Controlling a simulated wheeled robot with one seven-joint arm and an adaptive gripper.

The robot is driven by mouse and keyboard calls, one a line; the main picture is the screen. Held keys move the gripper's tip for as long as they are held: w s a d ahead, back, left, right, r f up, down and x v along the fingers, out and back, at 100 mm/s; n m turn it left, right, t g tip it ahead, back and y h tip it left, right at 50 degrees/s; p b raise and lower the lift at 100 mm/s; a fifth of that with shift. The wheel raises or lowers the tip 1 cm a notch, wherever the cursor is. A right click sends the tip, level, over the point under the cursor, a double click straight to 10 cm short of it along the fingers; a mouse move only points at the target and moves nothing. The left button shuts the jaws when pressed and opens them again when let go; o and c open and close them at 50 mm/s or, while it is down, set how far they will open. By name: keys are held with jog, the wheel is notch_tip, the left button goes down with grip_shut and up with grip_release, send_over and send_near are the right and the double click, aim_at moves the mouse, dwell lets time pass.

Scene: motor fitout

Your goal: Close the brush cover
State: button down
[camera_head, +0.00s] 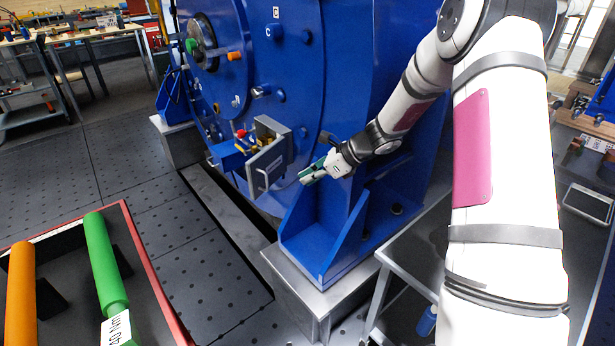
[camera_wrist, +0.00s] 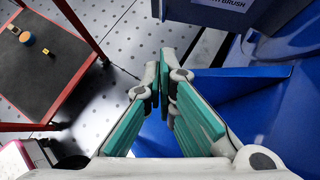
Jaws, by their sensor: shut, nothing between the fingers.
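The brush cover (camera_head: 267,166) is a grey plate with a label, standing open at a grey box (camera_head: 272,130) on the blue motor (camera_head: 290,75). Brass-coloured parts show inside the box. In the wrist view, a dark panel with lettering that ends in "BRUSH" (camera_wrist: 228,5) shows at the top edge. My gripper (camera_head: 304,177) is just right of the cover, a little below the box. Its green-padded fingers are shut and empty. In the wrist view my fingertips (camera_wrist: 160,72) are together, below and left of the lettered panel, with a visible gap.
A blue gusseted foot (camera_head: 325,235) of the motor stands under my gripper, on a grey plinth (camera_head: 310,285). A red-edged cart (camera_head: 140,250) with an orange and a green cylinder stands at the lower left. Dark floor is free between cart and motor.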

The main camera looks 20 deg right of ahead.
jog(key=w+a+f+b, duration=0.2)
jog(key=w+a+f, duration=0.2)
jog(key=a, duration=0.3)
jog(key=shift+w+f+b, duration=0.3)
jog(key=shift+w, duration=0.6)
